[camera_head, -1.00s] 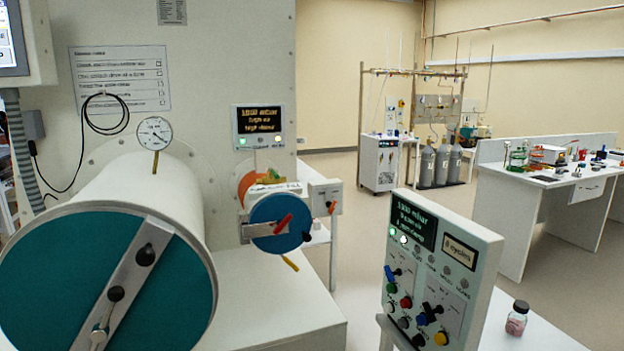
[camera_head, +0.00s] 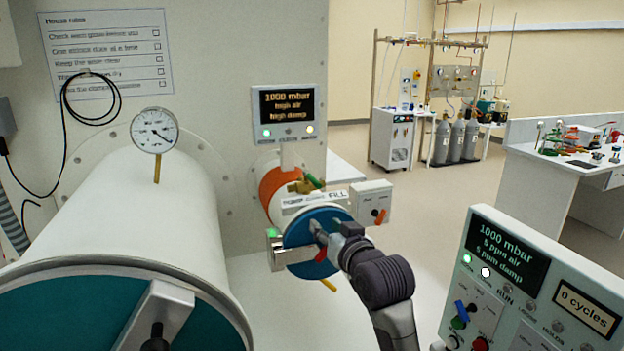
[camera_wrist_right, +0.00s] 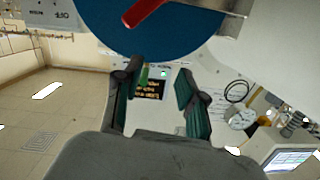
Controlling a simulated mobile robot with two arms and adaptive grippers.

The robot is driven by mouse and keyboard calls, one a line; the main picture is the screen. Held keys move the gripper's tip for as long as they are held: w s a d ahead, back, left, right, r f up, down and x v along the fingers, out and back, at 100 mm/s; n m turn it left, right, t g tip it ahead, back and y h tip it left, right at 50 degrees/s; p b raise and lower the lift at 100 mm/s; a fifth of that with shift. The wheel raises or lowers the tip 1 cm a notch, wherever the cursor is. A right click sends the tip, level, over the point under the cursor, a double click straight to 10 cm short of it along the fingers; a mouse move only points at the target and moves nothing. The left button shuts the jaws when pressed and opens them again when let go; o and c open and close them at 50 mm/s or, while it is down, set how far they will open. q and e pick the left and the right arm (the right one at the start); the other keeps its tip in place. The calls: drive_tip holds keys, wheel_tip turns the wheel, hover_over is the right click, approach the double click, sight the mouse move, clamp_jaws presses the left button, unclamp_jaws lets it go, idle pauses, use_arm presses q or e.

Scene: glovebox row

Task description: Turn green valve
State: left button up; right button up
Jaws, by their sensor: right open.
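The green valve handle (camera_head: 315,183) sits on top of the small side chamber, just behind the white FILL label, next to a brass-coloured fitting. A small green piece (camera_wrist_right: 144,75) shows between the fingers in the right wrist view and looks like the same handle. My right gripper (camera_head: 338,236) is in front of the small chamber's blue door (camera_head: 300,262), below and nearer than the valve; its fingertips are partly hidden. In the wrist view the right gripper (camera_wrist_right: 160,95) has its two green-padded fingers apart with nothing held. My left gripper is not in view.
The blue door carries a red lever (camera_head: 320,254) close to my right gripper. A switch box (camera_head: 372,203) with an orange knob is just right of the chamber. A large white chamber (camera_head: 120,230) stands left, and a control panel (camera_head: 530,285) stands at lower right.

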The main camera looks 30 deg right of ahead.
drive_tip(key=m+t+h, duration=0.1)
approach(312, 177)
drive_tip(key=p+x, duration=0.1)
drive_tip(key=x, duration=0.2)
drive_tip(key=p+x, duration=0.2)
drive_tip(key=x, duration=0.1)
drive_tip(key=p+x, duration=0.1)
drive_tip(key=x, duration=0.2)
drive_tip(key=shift+w+d+f, duration=0.1)
drive_tip(key=shift+f, duration=0.2)
drive_tip(key=shift+w+d+f+p, duration=0.1)
drive_tip(key=shift+w+p, duration=0.2)
drive_tip(key=shift+w, duration=0.15)
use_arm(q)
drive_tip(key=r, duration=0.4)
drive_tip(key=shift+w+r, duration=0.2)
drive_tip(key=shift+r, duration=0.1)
use_arm(e)
clamp_jaws()
